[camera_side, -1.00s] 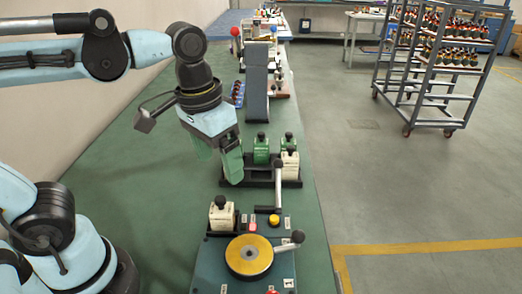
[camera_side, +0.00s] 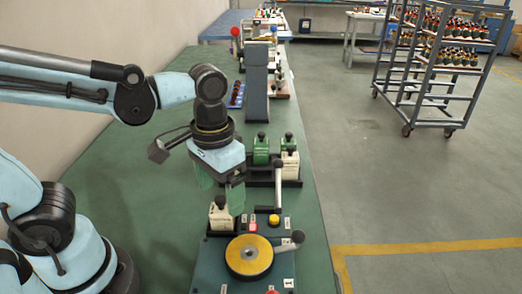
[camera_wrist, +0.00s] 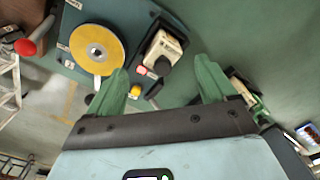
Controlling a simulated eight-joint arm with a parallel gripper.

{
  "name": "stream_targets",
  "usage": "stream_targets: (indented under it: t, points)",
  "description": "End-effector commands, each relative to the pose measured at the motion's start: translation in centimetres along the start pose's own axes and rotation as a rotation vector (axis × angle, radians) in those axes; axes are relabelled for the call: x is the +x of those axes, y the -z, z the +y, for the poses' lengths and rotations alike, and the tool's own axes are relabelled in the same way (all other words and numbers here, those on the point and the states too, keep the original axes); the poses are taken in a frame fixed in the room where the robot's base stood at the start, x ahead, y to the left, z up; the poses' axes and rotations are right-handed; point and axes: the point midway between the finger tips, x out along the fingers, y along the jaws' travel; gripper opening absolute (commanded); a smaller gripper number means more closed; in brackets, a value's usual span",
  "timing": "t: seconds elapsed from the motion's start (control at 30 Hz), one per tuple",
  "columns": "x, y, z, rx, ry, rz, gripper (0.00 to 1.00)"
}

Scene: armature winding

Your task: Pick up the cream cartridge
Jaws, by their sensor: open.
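A cream cartridge (camera_side: 221,219) with a black knob stands upright at the back left of the blue winding machine (camera_side: 214,252). In the wrist view this cream cartridge (camera_wrist: 164,48) appears between the fingertips, beyond them. My gripper (camera_side: 221,190) is open and empty, just above and behind the cartridge, with green fingers pointing down. The near finger partly overlaps the cartridge in the side view. In the wrist view my gripper (camera_wrist: 160,68) has its fingers spread wide. Another cream cartridge (camera_side: 290,164) stands in the dark rack.
Green cartridges (camera_side: 261,151) stand in the dark rack (camera_side: 262,181) behind the machine. A lever (camera_side: 278,185) rises beside the gripper's right, near a yellow button (camera_side: 274,219). A yellow disc (camera_side: 249,255) is at the machine's front. The green bench (camera_side: 160,205) is clear to the left.

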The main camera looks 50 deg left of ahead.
Motion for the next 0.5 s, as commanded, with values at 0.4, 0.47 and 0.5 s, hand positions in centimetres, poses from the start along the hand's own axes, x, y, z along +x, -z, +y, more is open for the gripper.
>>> stream_targets:
  t: [0.4,0.47,0.5]
  points:
    - [4.2,0.1,-0.3,0.000,0.000,0.001,0.84]
    - [4.5,0.1,-0.3,0.000,0.000,0.001,0.84]
    - [4.5,0.1,-0.3,0.000,0.000,0.001,0.84]
